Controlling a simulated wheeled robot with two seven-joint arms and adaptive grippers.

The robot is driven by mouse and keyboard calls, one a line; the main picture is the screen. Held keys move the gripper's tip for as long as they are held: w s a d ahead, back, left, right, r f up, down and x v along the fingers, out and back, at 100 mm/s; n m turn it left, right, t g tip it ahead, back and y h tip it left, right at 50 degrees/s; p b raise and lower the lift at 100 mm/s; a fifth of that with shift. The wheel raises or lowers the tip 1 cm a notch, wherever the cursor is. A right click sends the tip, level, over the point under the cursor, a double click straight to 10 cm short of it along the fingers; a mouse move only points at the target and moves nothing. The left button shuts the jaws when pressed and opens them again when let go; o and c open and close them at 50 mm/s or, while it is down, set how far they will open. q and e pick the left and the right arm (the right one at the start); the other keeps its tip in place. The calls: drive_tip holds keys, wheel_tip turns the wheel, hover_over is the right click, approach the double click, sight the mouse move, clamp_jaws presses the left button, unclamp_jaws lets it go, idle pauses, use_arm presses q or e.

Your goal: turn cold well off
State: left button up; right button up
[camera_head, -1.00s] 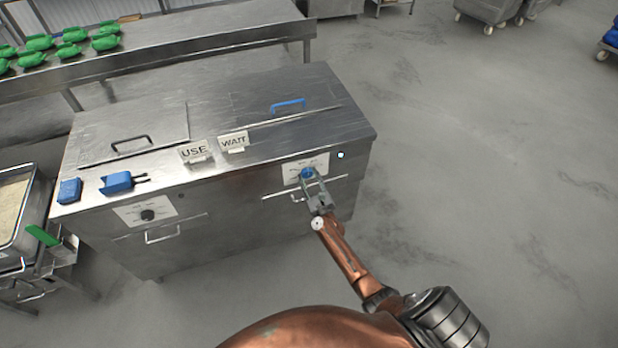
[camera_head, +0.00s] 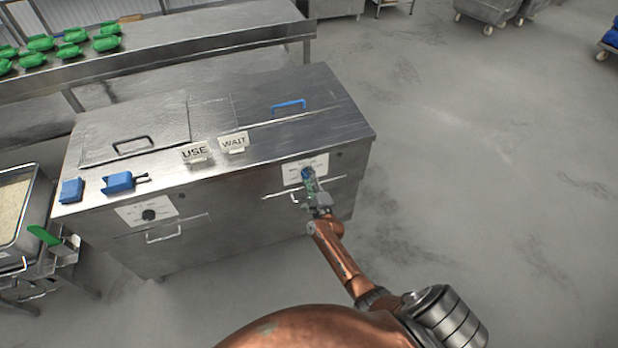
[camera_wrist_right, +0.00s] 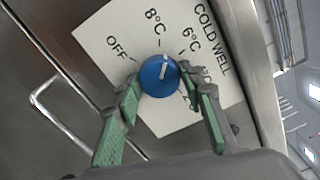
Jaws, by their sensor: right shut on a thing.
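The cold well's control knob is blue with a white pointer line; it shows in the head view (camera_head: 305,173) and in the right wrist view (camera_wrist_right: 160,77). Its white dial plate (camera_wrist_right: 112,72) reads OFF, 8°C, 6°C and a partly hidden mark. The pointer line points up in the wrist view, near the 8°C side and away from OFF. My right gripper (camera_head: 309,180) is shut on the knob, its green-padded fingers (camera_wrist_right: 160,90) on either side of it. The small round indicator (camera_head: 338,154) right of the dial is dark. My left gripper is not in view.
The steel cabinet (camera_head: 230,189) has a black-handled lid (camera_head: 95,150), a blue-handled lid (camera_head: 262,105), and USE (camera_head: 195,153) and WAIT (camera_head: 234,143) signs. A black knob (camera_head: 148,214) sits on its left front. A bar handle (camera_head: 272,194) is beside my gripper.

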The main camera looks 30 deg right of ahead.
drive_tip(key=shift+n+p, duration=0.75)
drive_tip(key=shift+n, duration=6.85)
drive_tip(key=o, duration=1.2)
drive_tip(key=shift+c, duration=0.2)
